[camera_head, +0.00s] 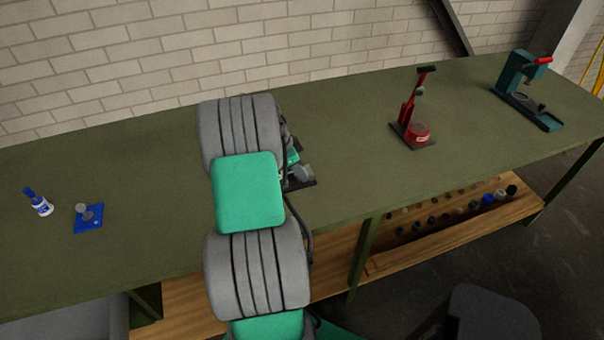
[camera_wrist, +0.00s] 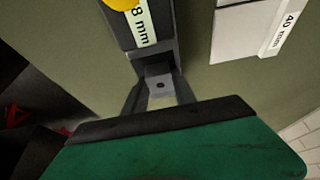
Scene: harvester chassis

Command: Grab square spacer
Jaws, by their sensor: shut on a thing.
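In the wrist view, my gripper (camera_wrist: 160,92) reaches up from its green body, its two dark fingers shut on a small dark grey piece with a hole (camera_wrist: 158,82). This piece looks like the square spacer; its full outline is hard to make out. It lies right up against a dark block (camera_wrist: 142,28) with an "8 mm" label, cut off by the top edge, and a yellow round part. I cannot tell whether they touch. In the head view my arm hides most of the gripper and the spacer.
A pale block labelled "40 mm" (camera_wrist: 240,28) stands to the right. On the green bench (camera_head: 350,150) are a red press (camera_head: 417,132), a teal press (camera_head: 525,85), a blue-capped bottle (camera_head: 40,204) and a blue plate (camera_head: 89,220). A wooden shelf with several small parts (camera_head: 450,225) is below.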

